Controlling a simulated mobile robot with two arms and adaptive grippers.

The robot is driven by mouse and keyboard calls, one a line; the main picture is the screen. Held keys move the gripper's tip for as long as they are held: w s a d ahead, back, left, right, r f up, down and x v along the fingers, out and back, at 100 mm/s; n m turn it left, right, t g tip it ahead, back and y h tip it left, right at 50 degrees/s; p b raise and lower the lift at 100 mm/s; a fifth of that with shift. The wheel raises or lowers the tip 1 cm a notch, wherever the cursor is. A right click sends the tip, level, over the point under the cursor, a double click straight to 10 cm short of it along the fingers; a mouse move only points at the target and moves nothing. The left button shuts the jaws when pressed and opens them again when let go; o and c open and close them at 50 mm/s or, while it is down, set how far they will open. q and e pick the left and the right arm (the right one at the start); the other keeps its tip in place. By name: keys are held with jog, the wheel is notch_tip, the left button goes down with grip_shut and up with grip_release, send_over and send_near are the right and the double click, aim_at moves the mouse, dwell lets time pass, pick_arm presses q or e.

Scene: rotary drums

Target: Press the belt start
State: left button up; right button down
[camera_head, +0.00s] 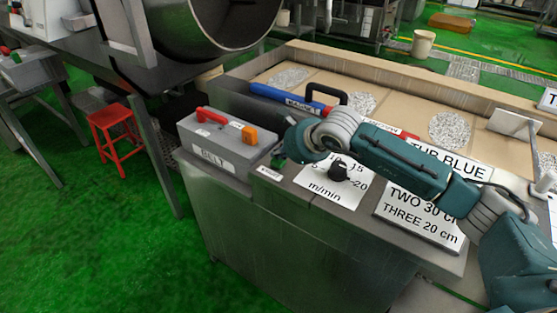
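The grey control box labelled BELT (215,154) stands on the left end of the metal bench. On its top are a red handle-like part (211,116) and an orange block (249,135). No part is clearly marked as the start. My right arm reaches in from the right. Its gripper (281,153) is at the right end of the box, small and dark against it. A bit of green shows there, and I cannot tell what it belongs to. Whether the fingers touch the box, or are open or shut, is unclear. My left gripper is not in view.
A black knob (338,170) stands on a m/min label plate below my arm. A sign reading TWO 30 cm (416,218) lies to its right. A blue tool (290,98) lies behind the box. A red stool (117,138) stands on the green floor.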

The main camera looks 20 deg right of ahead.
aim_at(279, 161)
jog(key=shift+f+b, duration=0.35)
jog(key=shift+b, duration=0.05)
dwell(0.6)
jog(key=shift+r, duration=0.95)
jog(key=shift+r+p, duration=1.25)
jog(key=shift+r, duration=1.25)
